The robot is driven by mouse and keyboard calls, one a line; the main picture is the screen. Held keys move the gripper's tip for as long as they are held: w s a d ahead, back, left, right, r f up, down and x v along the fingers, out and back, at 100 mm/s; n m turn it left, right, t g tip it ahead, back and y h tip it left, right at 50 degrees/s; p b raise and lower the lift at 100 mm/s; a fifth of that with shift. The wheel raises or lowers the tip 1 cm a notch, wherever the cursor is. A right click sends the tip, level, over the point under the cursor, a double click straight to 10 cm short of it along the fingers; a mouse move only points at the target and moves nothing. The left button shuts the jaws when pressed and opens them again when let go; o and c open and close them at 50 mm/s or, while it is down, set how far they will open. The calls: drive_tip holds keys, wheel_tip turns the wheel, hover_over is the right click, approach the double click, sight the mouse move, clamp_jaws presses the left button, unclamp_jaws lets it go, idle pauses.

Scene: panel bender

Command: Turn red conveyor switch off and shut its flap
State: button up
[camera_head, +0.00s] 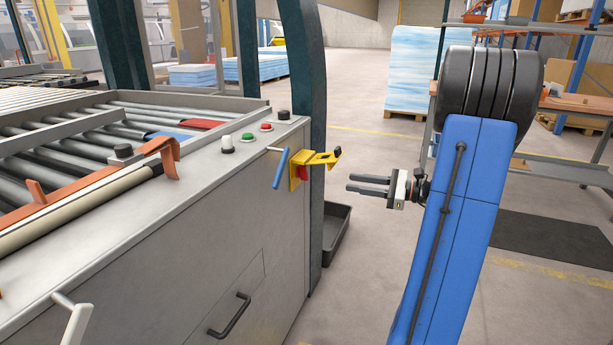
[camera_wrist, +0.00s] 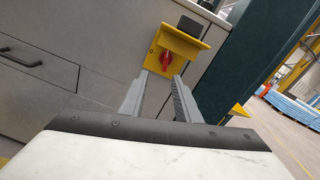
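The red switch (camera_head: 303,173) sits in a yellow housing (camera_head: 295,179) on the front of the grey machine, near its right corner. In the wrist view the red switch (camera_wrist: 165,61) shows just beyond my fingertips. Its handle looks roughly upright there, but its exact setting is hard to read. The yellow flap (camera_head: 320,160) is open, standing out from the machine above the switch; it also shows in the wrist view (camera_wrist: 184,44). My gripper (camera_head: 349,183) is open and empty, to the right of the switch and apart from it. In the wrist view its fingers (camera_wrist: 161,79) point at the switch.
A blue-handled lever (camera_head: 281,168) sticks out just left of the switch. Push buttons (camera_head: 247,137) are on the machine top. A dark green post (camera_head: 317,120) stands beside the machine corner, with a dark tray (camera_head: 338,236) on the floor.

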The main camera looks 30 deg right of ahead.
sight(307, 172)
drive_tip(key=shift+m+t, duration=0.3)
drive_tip(key=shift+t, duration=0.1)
drive_tip(key=x, duration=1.1)
drive_tip(key=d+x, duration=0.1)
drive_tip(key=x, duration=0.4)
drive_tip(key=shift+w+a+f, duration=0.1)
drive_tip(key=shift+w+f, duration=0.05)
drive_tip(key=shift+w, duration=0.4)
drive_tip(key=shift+c, duration=0.3)
clamp_jaws()
